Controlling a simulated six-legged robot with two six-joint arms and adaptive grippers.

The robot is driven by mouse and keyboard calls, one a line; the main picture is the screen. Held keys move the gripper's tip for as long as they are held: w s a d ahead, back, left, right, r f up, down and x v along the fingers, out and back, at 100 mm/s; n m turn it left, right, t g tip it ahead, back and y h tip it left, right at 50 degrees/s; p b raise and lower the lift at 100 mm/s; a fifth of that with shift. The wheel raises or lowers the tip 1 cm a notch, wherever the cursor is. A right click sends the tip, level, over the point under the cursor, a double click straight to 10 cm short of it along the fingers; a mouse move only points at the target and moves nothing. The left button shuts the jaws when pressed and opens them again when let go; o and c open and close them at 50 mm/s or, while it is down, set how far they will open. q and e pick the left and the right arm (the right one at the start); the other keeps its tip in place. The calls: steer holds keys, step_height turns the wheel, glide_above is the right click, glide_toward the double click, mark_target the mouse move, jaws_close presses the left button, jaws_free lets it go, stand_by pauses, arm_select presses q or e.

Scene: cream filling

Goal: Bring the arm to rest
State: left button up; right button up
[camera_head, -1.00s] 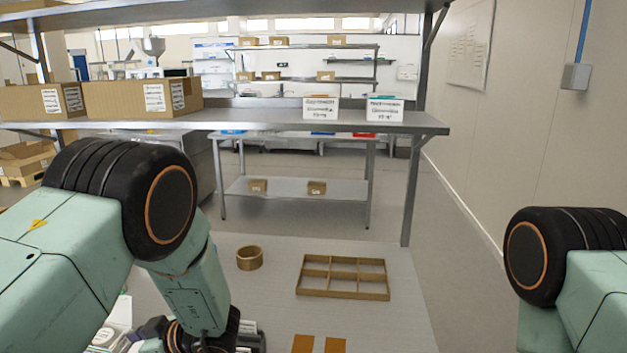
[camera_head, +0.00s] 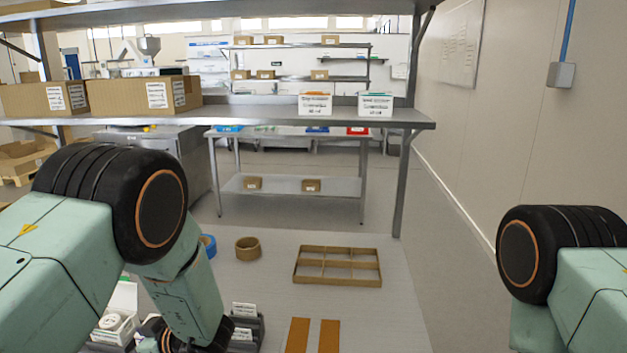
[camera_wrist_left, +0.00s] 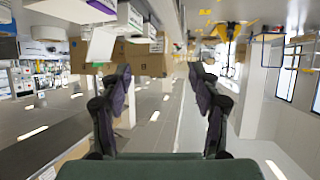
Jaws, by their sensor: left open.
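My left arm (camera_head: 180,295) comes in from the left in the head view and bends down toward the table; its gripper is hidden below and behind the arm there. In the left wrist view my left gripper (camera_wrist_left: 160,85) is open, its two dark fingers spread apart with nothing between them. That view looks out across the room, with cardboard boxes (camera_wrist_left: 145,57) beyond the fingers. My right arm (camera_head: 565,255) shows at the right edge of the head view, and its gripper is out of frame.
On the pale table (camera_head: 330,235) lie a divided cardboard tray (camera_head: 337,283), a brown tape roll (camera_head: 248,250), a blue roll (camera_head: 208,246) and two orange-brown strips (camera_head: 313,335). A dark holder with cards (camera_head: 244,325) is beside my left arm. A metal shelf (camera_head: 270,116) spans above.

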arm_select(q)
steer(key=s+d+f+m+t+h+b, duration=0.1)
steer(key=s+d+f+m+h+b, duration=0.15)
steer(key=s+f+m, duration=0.35)
steer(key=s+d+f+m+t+h+b, duration=0.1)
steer(key=s+d+f+m+h, duration=0.25)
steer(key=f, duration=0.45)
steer(key=s+d+f+m+g+h+b, duration=0.1)
steer(key=s+d+f+g+h+b, duration=0.1)
steer(key=s, duration=0.6)
steer(key=s+d+f+m+g+h+b, duration=0.2)
steer(key=s+f, duration=0.3)
steer(key=s, duration=0.3)
steer(key=s+d+f+m+g+h+b, duration=0.1)
steer(key=s+d+f+m+h+b, duration=0.1)
steer(key=s, duration=0.6)
steer(key=shift+s+d+f+g+b, duration=0.2)
steer(key=shift+d+f+g+b, duration=0.2)
steer(key=shift+d+f, duration=0.4)
